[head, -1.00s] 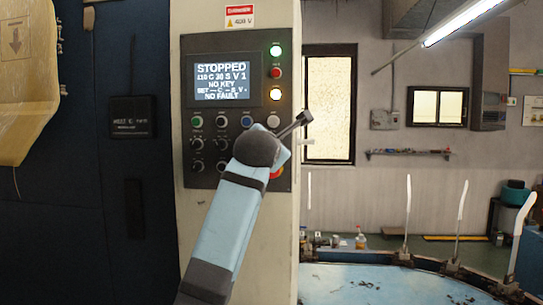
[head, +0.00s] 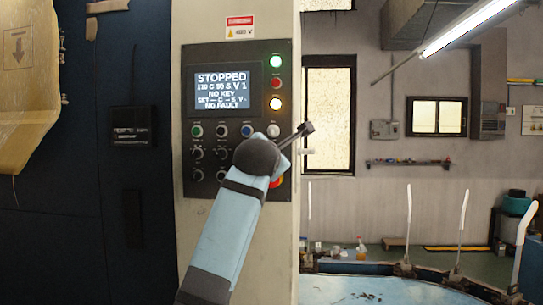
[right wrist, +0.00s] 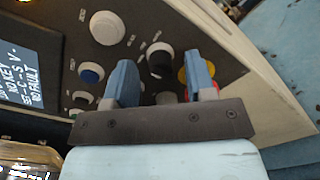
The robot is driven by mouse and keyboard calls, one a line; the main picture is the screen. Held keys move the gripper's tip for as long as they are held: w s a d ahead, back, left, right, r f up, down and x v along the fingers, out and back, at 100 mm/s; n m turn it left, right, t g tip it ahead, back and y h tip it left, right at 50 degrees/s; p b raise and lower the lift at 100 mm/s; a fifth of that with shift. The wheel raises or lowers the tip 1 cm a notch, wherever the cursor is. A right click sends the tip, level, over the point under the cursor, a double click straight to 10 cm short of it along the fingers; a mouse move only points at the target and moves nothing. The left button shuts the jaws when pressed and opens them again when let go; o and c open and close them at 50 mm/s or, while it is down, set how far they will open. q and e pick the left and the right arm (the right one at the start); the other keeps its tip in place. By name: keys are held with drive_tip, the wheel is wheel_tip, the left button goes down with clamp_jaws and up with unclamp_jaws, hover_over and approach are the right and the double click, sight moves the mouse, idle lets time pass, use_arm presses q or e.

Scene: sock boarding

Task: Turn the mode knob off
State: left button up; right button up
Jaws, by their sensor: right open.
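The control panel (head: 240,62) has a lit screen (head: 224,91) reading STOPPED, NO KEY and NO FAULT. Several black rotary knobs sit in its lower rows, one of them at the left (head: 197,153). Their labels are too small to read, so I cannot tell which is the mode knob. My right gripper (head: 303,131) is in front of the panel's right edge in the head view, and its arm hides the lower right controls. In the right wrist view my gripper (right wrist: 162,82) is open, with a black knob (right wrist: 160,60) beyond and between its fingers. The left gripper is not in view.
A red emergency button with a yellow collar (right wrist: 198,72) is partly behind the right-hand finger. White (right wrist: 107,28) and blue (right wrist: 92,73) buttons lie close by. Right of the cabinet stands a round blue table (head: 385,291) with upright white forms.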

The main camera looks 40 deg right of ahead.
use_arm(q)
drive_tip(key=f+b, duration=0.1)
drive_tip(key=b, duration=0.4)
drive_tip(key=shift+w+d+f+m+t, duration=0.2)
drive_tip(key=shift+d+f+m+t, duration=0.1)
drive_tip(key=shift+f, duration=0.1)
use_arm(e)
drive_tip(key=v, duration=1.3)
drive_tip(key=shift+s+a, duration=0.25)
drive_tip(key=shift+a, duration=0.1)
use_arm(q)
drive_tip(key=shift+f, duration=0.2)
use_arm(e)
drive_tip(key=shift+f, duration=0.1)
